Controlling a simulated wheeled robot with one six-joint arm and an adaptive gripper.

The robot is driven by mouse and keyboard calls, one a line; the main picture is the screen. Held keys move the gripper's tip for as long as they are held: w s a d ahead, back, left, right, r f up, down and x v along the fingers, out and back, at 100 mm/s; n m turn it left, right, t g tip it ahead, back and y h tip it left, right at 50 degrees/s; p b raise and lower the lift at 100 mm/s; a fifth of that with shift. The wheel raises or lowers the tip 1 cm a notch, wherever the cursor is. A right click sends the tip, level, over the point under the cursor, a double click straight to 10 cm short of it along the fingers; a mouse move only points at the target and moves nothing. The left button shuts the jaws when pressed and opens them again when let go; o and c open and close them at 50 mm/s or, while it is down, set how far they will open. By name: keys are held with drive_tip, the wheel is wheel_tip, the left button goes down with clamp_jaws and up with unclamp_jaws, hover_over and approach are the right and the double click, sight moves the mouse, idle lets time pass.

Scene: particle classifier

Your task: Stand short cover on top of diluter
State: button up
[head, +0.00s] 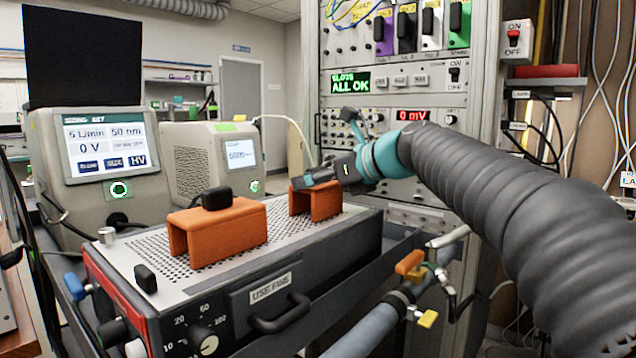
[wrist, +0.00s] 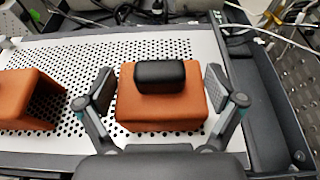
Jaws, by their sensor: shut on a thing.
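The short cover (head: 322,204) is an orange, bridge-shaped piece with a black knob, which shows in the wrist view (wrist: 160,112). It is upright over the right end of the diluter's perforated metal top (head: 160,258). Its lower edges look to be at the plate, but I cannot tell whether they touch it. My gripper (wrist: 158,92) is shut on the short cover, one finger on each side. In the head view my gripper (head: 316,180) partly hides the cover's top and knob.
A longer orange cover (head: 230,228) with a black knob stands on the same top, left of the short one, with a gap between them. A boxed instrument with a screen (head: 110,145) stands behind left. A rack (head: 400,60) rises behind my arm. Pipes with valves (head: 410,265) run at the front right.

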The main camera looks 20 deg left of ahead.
drive_tip(key=o, duration=0.9)
drive_tip(key=shift+f, duration=0.1)
drive_tip(key=shift+c, duration=0.2)
drive_tip(key=shift+d+r, duration=0.2)
drive_tip(key=v, duration=1.1)
drive_tip(key=shift+d, duration=0.3)
drive_tip(key=shift+s, duration=0.2)
